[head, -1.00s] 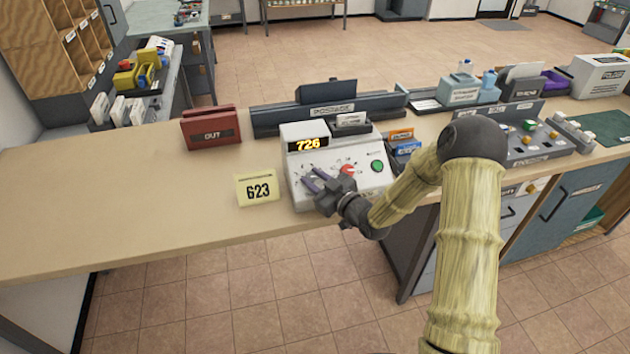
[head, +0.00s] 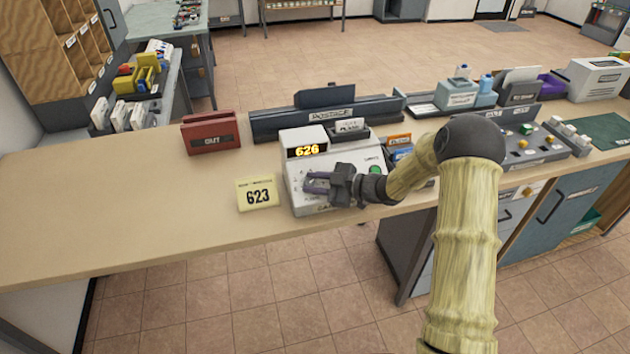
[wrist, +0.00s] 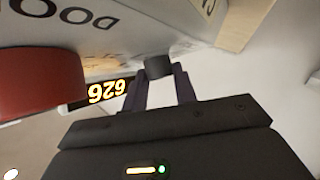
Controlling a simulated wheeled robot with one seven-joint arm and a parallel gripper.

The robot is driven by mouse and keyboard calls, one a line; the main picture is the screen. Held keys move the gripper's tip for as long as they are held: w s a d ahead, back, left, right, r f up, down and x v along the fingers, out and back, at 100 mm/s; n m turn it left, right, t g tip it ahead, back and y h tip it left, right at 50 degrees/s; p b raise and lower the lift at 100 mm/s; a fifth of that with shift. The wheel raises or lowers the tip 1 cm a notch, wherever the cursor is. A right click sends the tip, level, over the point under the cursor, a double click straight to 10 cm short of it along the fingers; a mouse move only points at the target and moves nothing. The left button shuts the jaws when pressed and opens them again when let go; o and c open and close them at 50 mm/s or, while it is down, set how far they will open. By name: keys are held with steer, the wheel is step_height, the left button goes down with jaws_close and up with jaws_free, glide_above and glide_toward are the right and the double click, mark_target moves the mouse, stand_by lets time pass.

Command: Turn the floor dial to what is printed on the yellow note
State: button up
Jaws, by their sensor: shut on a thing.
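A yellow note (head: 258,193) printed 623 stands on the counter, left of a pale control box (head: 300,203). The box's lit display (head: 306,151) reads 626. It also shows upside down in the wrist view (wrist: 105,92). My gripper (head: 312,184) is at the front face of the box. In the wrist view its two dark fingers (wrist: 158,78) are shut on a small dark dial (wrist: 158,66). The dial's own label is not readable. A larger red knob (wrist: 40,82) is beside it, near lettering that begins DOO. My gripper hides part of the panel in the head view.
A green button (head: 375,170) is on the box's right side. A red OUT holder (head: 210,131) stands behind the note. A dark POSTAGE rack (head: 280,122) is behind the box. The counter (head: 90,200) is bare at the left.

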stand_by(0.3)
steer(key=o, duration=1)
steer(key=shift+c, duration=0.2)
steer(key=b+v, duration=0.1)
steer(key=v, duration=1.6)
steer(key=shift+d+b, duration=0.2)
steer(key=shift+b, duration=0.1)
